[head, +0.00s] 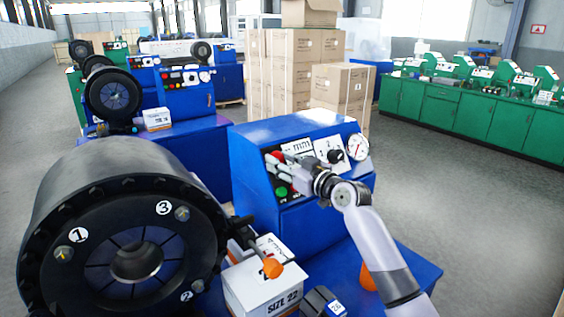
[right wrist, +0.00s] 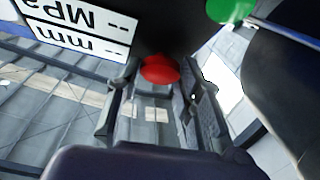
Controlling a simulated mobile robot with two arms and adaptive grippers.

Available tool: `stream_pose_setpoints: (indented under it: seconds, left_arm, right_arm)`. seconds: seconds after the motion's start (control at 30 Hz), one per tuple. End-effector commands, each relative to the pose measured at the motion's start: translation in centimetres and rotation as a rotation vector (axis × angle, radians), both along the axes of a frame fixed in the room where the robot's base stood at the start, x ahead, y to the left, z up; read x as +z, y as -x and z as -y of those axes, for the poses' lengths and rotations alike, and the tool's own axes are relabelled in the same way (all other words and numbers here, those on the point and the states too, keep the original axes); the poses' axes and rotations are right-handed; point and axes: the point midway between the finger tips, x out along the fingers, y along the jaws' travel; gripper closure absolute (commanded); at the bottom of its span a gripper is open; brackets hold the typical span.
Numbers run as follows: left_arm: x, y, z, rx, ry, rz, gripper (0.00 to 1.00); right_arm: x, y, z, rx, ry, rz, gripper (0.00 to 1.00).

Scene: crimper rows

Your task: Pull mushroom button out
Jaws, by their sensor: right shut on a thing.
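The red mushroom button (right wrist: 160,69) shows in the right wrist view between the two fingers of my right gripper (right wrist: 155,110). In the head view, my right gripper (head: 281,168) is at the left part of the control panel on the blue crimper cabinet (head: 300,221). It is shut on the button, and its fingers partly cover the button there. A green button (head: 282,191) sits just below the fingers on the panel; it also shows at the top of the right wrist view (right wrist: 230,10). My left gripper is not in view.
Right of the gripper are white display labels (head: 327,149), a black knob (head: 335,157) and a round gauge (head: 357,147). A large black crimper head (head: 125,230) stands at the left. A white box (head: 262,288) and an orange-tipped lever (head: 272,268) are below the panel.

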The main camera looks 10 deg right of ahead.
Motion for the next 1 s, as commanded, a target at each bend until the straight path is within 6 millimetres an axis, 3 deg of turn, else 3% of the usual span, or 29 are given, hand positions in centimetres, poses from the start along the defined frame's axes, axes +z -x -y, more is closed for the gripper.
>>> stream_pose_setpoints:
  seconds: [0.73,0.77,1.0]
  left_arm:
    - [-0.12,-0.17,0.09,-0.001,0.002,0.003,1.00]
    - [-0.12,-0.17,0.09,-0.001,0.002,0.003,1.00]
    - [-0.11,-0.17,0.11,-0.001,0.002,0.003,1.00]
  right_arm:
    - [0.64,0.94,0.42,0.000,0.000,-0.001,1.00]
    - [0.64,0.94,0.42,0.000,0.000,-0.001,0.66]
    - [0.65,0.94,0.41,0.000,0.000,-0.001,0.50]
